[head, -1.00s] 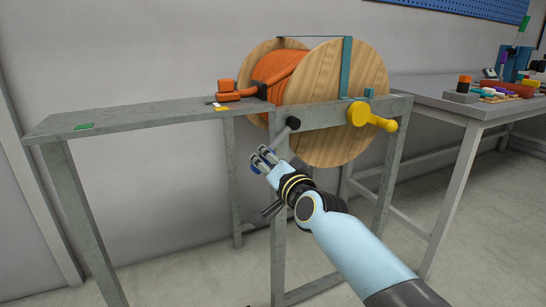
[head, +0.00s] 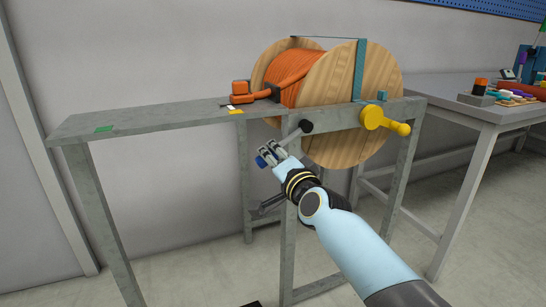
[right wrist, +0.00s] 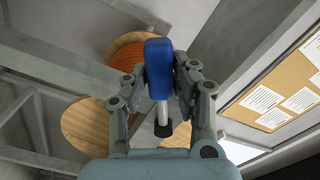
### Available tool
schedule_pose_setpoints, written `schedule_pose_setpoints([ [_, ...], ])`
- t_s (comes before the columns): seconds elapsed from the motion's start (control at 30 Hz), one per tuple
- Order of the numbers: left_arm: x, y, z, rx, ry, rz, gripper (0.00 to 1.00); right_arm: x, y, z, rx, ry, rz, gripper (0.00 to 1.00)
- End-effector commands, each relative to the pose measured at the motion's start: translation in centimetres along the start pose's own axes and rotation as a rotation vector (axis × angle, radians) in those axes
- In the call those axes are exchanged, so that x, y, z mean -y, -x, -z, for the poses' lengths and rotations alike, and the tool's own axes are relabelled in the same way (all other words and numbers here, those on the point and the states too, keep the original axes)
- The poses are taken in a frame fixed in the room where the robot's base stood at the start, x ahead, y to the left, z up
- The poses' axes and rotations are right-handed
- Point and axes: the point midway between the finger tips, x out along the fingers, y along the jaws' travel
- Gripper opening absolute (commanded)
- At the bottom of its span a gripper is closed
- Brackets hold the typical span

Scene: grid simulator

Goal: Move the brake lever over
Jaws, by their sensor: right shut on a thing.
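The brake lever is a thin metal rod with a blue grip (head: 261,161). It runs down and left from a dark pivot knob (head: 305,126) on the front of the grey stand. In the right wrist view the blue grip (right wrist: 159,65) stands between the two fingers, with the rod (right wrist: 162,112) running to a black collar. My right gripper (head: 270,152) is shut on the blue grip, and its fingers hide part of it in the head view. My left gripper is not in view.
A wooden reel (head: 345,140) with orange cable sits in the stand (head: 170,119), behind the lever. A yellow crank (head: 384,119) sticks out right of it. Orange, yellow and green pieces lie on the stand's top. A workbench (head: 455,91) with loose parts stands at right.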

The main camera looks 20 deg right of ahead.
Motion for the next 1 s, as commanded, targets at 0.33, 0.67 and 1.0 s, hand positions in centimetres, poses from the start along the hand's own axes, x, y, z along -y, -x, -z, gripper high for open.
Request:
schedule_pose_setpoints([
  [0.33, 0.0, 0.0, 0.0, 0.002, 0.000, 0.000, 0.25, 0.1, 0.0, 0.1, -0.001, -0.002, 0.002, 0.48],
  [0.67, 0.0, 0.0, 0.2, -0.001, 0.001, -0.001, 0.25, 0.0, 2.9, 0.0, 0.000, 0.001, 0.000, 0.48],
  [1.0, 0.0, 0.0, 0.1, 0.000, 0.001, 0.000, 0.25, 0.0, 10.0, 0.0, -0.001, -0.003, 0.000, 0.48],
])
